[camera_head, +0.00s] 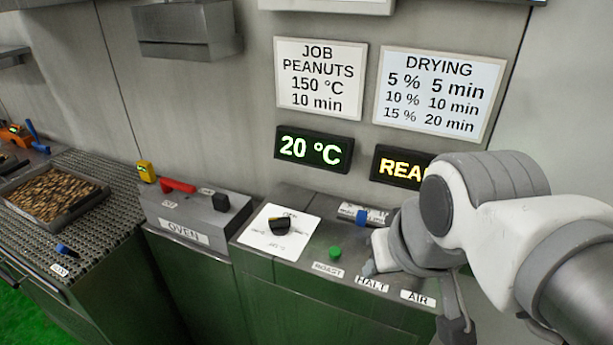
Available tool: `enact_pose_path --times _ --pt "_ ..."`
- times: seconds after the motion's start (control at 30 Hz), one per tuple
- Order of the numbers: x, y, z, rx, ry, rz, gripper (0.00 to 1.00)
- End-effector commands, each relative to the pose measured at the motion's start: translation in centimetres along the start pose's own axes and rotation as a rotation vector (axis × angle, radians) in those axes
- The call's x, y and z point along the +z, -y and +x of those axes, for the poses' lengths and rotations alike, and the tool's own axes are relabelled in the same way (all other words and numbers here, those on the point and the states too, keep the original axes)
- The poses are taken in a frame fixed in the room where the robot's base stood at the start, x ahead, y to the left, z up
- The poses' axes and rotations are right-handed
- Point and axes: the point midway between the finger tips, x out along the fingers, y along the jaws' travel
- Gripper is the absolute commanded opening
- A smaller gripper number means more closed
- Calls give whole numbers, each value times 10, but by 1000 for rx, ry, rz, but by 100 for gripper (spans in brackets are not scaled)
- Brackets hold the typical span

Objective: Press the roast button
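The roast button is a small green round button (335,252) on the sloped top of the control console (270,272). A white label reading ROAST (328,269) lies just in front of it. My gripper (374,266) is low over the console, just right of the green button, above the HALT label (372,284). It looks apart from the green button. My wrist hides most of the gripper, so I cannot see whether it is open or shut. Any button behind it is hidden.
A black knob (279,226) on a white dial plate stands left of the button. A blue-marked part (361,216) sits behind it. The AIR label (418,298) is to the right. The oven box (195,215), with a red handle, is at the left. A green display (314,150) reads 20 °C.

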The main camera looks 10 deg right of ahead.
Motion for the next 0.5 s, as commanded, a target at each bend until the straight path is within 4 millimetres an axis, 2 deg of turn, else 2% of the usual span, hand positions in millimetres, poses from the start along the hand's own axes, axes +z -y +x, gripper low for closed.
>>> enact_pose_path --times 0.03,0.1,0.13,0.5 --pt "0 0 0 0 0 0 15" --pt "0 0 0 0 0 0 2" --pt "0 0 0 0 0 0 0" --pt "0 0 0 0 0 0 0"
